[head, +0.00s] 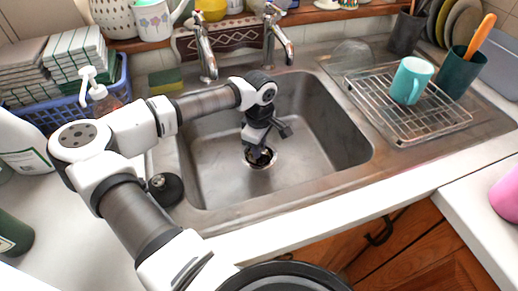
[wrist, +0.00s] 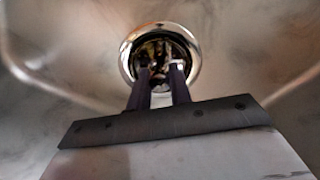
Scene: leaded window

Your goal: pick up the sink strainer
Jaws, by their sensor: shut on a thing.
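The sink strainer (wrist: 157,48) sits at the drain in the floor of the steel sink, dark inside a shiny round rim. It also shows in the head view (head: 262,164), partly hidden behind my fingers. My gripper (head: 258,153) points down into the sink, with its fingertips at the strainer. In the wrist view my gripper's two dark fingers (wrist: 160,70) reach to the middle of the strainer and are shut on it. The fingertips are dark against the strainer, so the exact grip spot is hard to see. I cannot tell whether it is lifted off the drain.
The sink walls (head: 330,110) surround my gripper. Two taps (head: 275,40) stand at the back edge. A wire rack (head: 440,122) with a teal mug (head: 411,80) is at right. A blue basket (head: 50,112) and soap bottle (head: 100,98) are at left.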

